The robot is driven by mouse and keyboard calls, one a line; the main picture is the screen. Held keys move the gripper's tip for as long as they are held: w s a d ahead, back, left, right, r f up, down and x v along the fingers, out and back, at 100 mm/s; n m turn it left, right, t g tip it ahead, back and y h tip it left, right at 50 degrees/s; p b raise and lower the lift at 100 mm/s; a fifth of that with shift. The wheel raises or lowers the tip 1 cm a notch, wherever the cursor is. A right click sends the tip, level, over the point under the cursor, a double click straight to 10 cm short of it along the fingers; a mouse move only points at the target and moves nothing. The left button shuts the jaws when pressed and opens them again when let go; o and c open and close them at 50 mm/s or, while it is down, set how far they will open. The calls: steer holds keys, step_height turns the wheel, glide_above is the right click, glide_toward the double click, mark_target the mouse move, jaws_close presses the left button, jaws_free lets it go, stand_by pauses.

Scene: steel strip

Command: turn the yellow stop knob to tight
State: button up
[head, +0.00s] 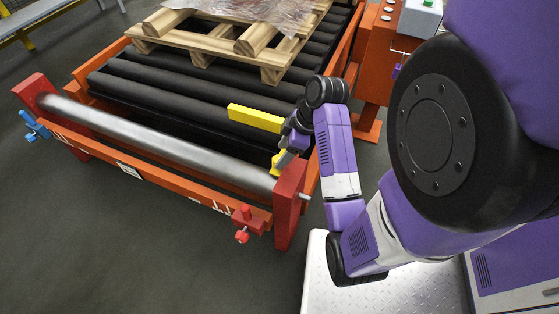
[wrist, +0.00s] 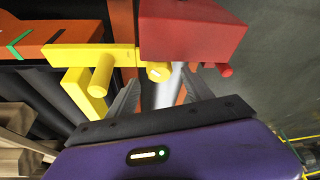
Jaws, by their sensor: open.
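In the wrist view, a yellow knob (wrist: 158,73) with a small white mark shows beside a red block (wrist: 193,30), at the end of a yellow bar (wrist: 85,55). My gripper (wrist: 160,88) is open, with one finger on either side of the knob in this view. I cannot tell whether they touch it. A yellow peg (wrist: 101,76) stands out from the bar, left of the fingers. In the head view, my gripper (head: 284,154) is at the roller frame's near right corner, and a bit of yellow (head: 277,161) shows by its fingers. The knob's setting cannot be read.
A steel roller (head: 150,140) runs between red end posts (head: 290,205). A yellow block (head: 255,118) lies beside the gripper. A red knob (head: 242,235) and a blue knob (head: 36,128) sit on the orange frame. A wooden pallet (head: 210,42) rests on black rollers. Open floor lies in front.

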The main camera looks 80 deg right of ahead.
steer(key=shift+b+x, duration=0.35)
steer(key=shift+x, duration=1.05)
steer(key=shift+c, duration=0.5)
jaws_close()
steer(key=shift+r, duration=0.1)
